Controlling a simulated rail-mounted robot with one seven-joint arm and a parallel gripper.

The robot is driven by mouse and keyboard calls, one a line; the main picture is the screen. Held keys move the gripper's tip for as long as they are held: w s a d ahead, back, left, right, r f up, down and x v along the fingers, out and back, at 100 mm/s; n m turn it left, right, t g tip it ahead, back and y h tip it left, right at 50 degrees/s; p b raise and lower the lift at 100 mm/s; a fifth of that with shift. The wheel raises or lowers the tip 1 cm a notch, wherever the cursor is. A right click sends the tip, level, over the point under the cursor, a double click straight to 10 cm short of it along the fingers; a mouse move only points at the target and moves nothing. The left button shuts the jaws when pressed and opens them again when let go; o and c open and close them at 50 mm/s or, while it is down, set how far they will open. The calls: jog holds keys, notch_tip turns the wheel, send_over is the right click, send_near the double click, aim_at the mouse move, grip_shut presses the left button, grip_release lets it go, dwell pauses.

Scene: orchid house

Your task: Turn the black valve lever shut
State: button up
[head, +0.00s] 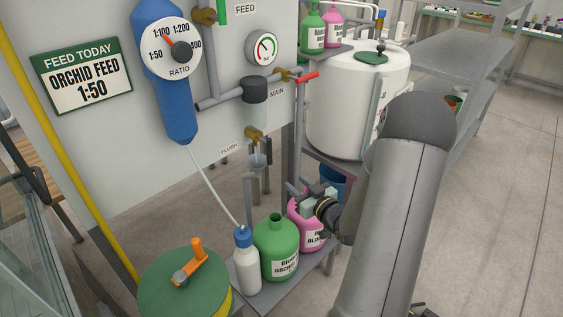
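A brass valve (253,135) sits below the filter on the grey panel, beside the FLUSH label (229,147). A red lever (307,77) is on the brass valve by the MAIN label, and a green lever (222,11) shows at the top by FEED. My gripper (294,192) is low, in front of the pink bottle (311,234), below and right of the flush valve.
A green bottle (276,250) and a white bottle (246,270) with a blue cap and tube stand on a low shelf. A white tank (345,100) stands behind my arm. Open floor lies right.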

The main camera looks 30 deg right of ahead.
aim_at(271, 157)
jog(key=shift+t, duration=0.4)
jog(key=w, duration=1.1)
jog(key=w+a, duration=0.1)
jog(key=w, duration=0.4)
jog(key=shift+w+a, duration=0.1)
jog(key=shift+w, duration=0.25)
grip_shut()
